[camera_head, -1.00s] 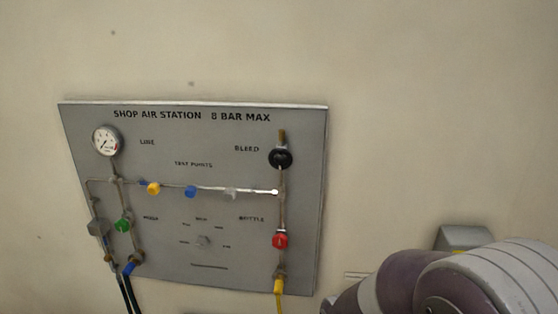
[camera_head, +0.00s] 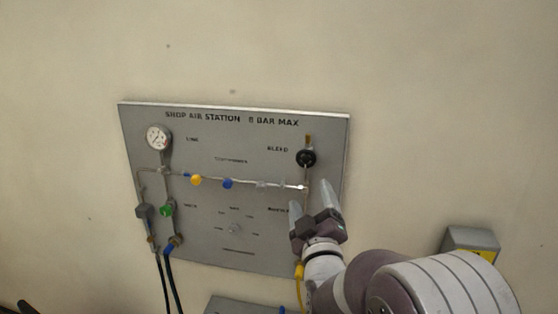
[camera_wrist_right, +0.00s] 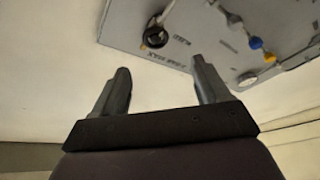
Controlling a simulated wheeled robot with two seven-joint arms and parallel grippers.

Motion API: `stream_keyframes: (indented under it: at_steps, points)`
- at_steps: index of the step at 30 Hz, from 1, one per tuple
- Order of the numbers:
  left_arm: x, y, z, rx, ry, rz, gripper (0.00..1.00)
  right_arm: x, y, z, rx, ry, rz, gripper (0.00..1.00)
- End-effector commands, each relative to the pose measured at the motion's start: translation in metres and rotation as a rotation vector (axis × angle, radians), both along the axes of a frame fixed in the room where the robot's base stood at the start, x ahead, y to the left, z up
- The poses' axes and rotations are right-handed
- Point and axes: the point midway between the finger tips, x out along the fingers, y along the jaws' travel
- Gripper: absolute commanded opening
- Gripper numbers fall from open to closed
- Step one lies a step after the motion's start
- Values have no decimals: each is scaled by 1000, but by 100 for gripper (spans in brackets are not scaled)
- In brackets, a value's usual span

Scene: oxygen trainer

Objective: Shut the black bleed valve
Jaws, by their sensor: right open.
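The black bleed valve (camera_head: 306,158) is a round black knob below the BLEED label, at the upper right of the grey panel (camera_head: 200,235). My right gripper (camera_head: 310,197) is open and empty, below the knob in the head view, fingers pointing up toward it. In the right wrist view the black knob (camera_wrist_right: 155,37) lies beyond the fingertips and roughly between them, apart from my open right gripper (camera_wrist_right: 160,68). The knob's setting is too small to tell. The red valve below it is hidden by my right gripper and arm. My left gripper is not in view.
A pressure gauge (camera_head: 158,138), a yellow knob (camera_head: 196,180), a blue knob (camera_head: 228,184) and a green knob (camera_head: 166,210) sit on the panel's left and middle. Dark hoses (camera_head: 167,280) hang below. A grey box (camera_head: 470,240) is at right. The wall above is clear.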

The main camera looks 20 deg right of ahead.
Motion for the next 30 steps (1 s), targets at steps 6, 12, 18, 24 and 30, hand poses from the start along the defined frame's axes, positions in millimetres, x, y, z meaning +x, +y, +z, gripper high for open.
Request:
stream_keyframes:
  at_steps: [6, 12, 18, 24, 30]
  points:
    - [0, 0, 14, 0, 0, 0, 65, 17, -7, 17, -61, -15, -18, 75]
    - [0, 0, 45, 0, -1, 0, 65, 64, -24, 34, -60, -13, -16, 75]
    - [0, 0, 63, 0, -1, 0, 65, 98, -36, 41, -58, -14, -15, 75]
    - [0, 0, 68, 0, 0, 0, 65, 111, -41, 42, -57, -14, -15, 75]
    - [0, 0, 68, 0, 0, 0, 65, 113, -41, 41, -57, -14, -15, 75]
